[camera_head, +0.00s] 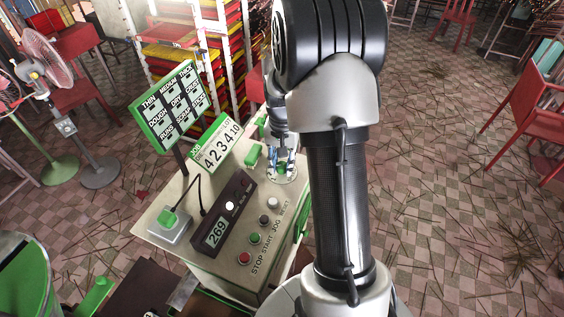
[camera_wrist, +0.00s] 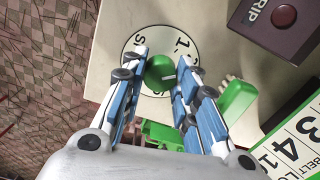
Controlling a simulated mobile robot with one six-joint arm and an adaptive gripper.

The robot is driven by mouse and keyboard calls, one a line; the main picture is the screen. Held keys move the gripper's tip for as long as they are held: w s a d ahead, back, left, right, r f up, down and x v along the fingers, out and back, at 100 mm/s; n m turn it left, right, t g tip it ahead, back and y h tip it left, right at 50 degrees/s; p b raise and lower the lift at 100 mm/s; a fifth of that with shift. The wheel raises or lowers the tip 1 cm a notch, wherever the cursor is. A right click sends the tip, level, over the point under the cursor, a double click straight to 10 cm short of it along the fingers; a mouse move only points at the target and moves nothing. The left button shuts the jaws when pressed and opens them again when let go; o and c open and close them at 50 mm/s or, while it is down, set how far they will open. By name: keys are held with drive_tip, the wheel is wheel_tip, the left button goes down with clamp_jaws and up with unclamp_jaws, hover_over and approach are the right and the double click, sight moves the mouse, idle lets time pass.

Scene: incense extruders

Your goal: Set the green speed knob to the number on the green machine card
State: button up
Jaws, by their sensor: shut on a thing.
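The green speed knob (camera_wrist: 159,70) sits on a round white dial (camera_wrist: 130,48) with black figures, in the wrist view. A short white mark on the knob points right in that view. My gripper (camera_wrist: 162,75) is shut on the knob, one finger on each side, and hides parts of the dial. In the head view my gripper (camera_head: 282,164) is over the dial (camera_head: 291,178) at the machine's right. A green-edged card (camera_head: 220,143) stands on the machine with large black numbers that look like 4 2 3 4 10. It also shows in the wrist view (camera_wrist: 302,134).
A green-framed board (camera_head: 168,105) lists thin, medium and thick rows behind the machine. A green lever (camera_wrist: 238,101) stands close to my right finger. Fans and red racks are left and behind.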

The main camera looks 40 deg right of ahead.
sight(281, 166)
drive_tip(key=o, duration=1.1)
drive_tip(key=shift+c, duration=0.2)
drive_tip(key=shift+r, duration=0.1)
wheel_tip(281, 166, up, 12)
drive_tip(key=s+a+r+n+t+b, duration=0.1)
drive_tip(key=s+a+r+n+b, duration=0.1)
drive_tip(key=s+a, duration=0.3)
drive_tip(key=s+a+r+n+t+b, duration=0.1)
drive_tip(key=s+a+r+n+b, duration=0.15)
drive_tip(key=a, duration=0.55)
drive_tip(key=s+a+f+n+t+b, duration=0.2)
drive_tip(key=s+a+n, duration=0.3)
drive_tip(key=s, duration=0.8)
drive_tip(key=a+f+b, duration=0.1)
drive_tip(key=a, duration=0.2)
drive_tip(key=shift+f+t, duration=0.3)
